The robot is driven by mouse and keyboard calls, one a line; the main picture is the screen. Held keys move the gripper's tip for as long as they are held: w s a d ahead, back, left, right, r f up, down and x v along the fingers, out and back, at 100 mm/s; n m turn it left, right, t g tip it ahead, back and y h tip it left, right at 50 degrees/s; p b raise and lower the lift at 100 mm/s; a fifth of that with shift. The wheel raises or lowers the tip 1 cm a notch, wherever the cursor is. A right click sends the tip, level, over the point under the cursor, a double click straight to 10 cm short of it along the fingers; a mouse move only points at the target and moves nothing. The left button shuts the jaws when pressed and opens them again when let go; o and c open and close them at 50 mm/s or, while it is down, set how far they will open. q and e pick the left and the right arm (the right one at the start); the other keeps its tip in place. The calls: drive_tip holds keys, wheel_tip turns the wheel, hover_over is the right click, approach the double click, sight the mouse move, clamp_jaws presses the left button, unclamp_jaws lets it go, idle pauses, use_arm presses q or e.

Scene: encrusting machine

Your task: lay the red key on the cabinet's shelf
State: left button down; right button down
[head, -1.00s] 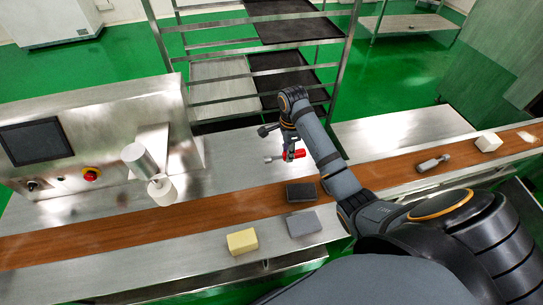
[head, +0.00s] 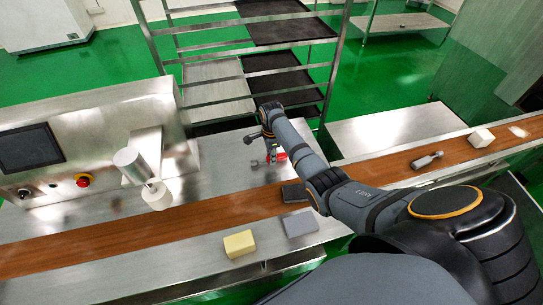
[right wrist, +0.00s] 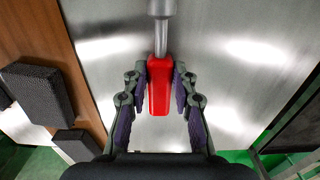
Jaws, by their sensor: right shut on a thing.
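The red key (head: 281,157) has a red handle and a grey metal shaft. My right gripper (head: 272,153) holds it above the bare metal top behind the brown belt. In the right wrist view, the fingers of my right gripper (right wrist: 159,92) are shut on the red handle of the key (right wrist: 159,84), with the shaft pointing away from me. In the head view the arm partly hides the handle. I cannot tell for sure which surface is the cabinet's shelf. My left gripper is not in view.
A brown belt (head: 215,213) crosses the scene with a dark block (head: 294,192), a grey bottle-like thing (head: 427,160) and a white block (head: 481,138). A yellow block (head: 239,243) and grey block (head: 301,223) lie in front. A machine (head: 105,112) stands left; a tray rack (head: 163,65) stands behind.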

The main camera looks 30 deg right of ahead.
drive_tip(key=shift+f, duration=0.1)
drive_tip(key=c, duration=1.1)
unclamp_jaws()
